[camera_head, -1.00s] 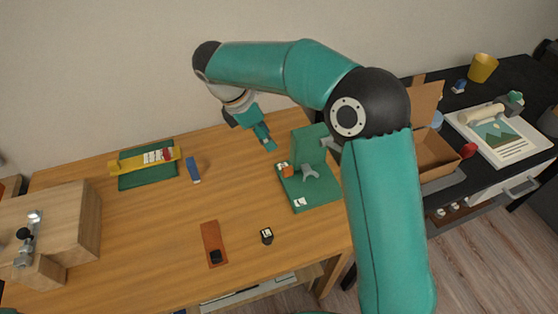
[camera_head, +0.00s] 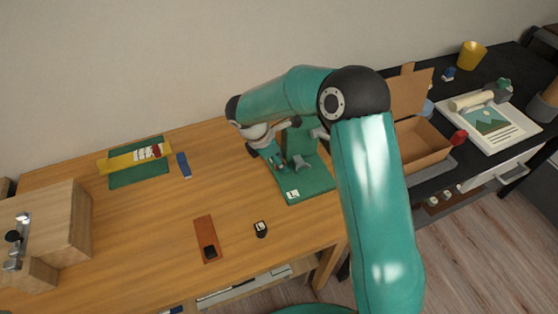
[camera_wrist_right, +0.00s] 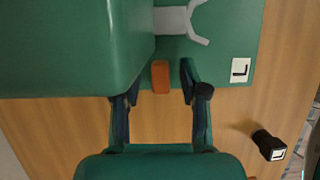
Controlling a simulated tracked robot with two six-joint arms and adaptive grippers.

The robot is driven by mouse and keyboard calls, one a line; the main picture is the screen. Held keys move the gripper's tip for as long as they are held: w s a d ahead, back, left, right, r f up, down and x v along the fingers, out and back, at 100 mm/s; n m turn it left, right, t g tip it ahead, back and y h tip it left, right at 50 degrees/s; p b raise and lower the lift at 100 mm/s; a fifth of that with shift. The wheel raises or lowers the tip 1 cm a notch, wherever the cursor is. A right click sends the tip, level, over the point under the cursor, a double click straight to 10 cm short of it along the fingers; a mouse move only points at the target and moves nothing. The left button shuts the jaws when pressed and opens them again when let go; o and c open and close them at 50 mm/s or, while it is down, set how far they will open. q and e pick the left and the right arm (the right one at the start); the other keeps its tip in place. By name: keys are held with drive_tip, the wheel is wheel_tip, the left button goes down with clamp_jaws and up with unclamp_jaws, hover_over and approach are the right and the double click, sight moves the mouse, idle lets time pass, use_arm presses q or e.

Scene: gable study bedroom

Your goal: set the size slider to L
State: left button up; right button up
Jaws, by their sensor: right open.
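The green fixture (camera_head: 312,186) lies at the right of the wooden table, with a flat base and a raised green block. A white label with an L (camera_head: 293,194) is on its front edge; it also shows in the right wrist view (camera_wrist_right: 240,70). An orange slider block (camera_wrist_right: 160,77) sits on the green base beside the raised block, left of the L label in the wrist view. My right gripper (camera_head: 278,166) is over the fixture and hides the slider in the head view. In the wrist view its open fingers (camera_wrist_right: 160,88) stand either side of the slider. My left gripper is not in view.
A grey forked piece (camera_wrist_right: 180,20) stands on the fixture close to the gripper. A small black block (camera_head: 261,229) and a brown strip (camera_head: 205,232) lie nearer. A cardboard box (camera_head: 422,145) stands to the right.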

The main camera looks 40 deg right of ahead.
drive_tip(key=shift+f, duration=0.25)
clamp_jaws()
idle(0.3)
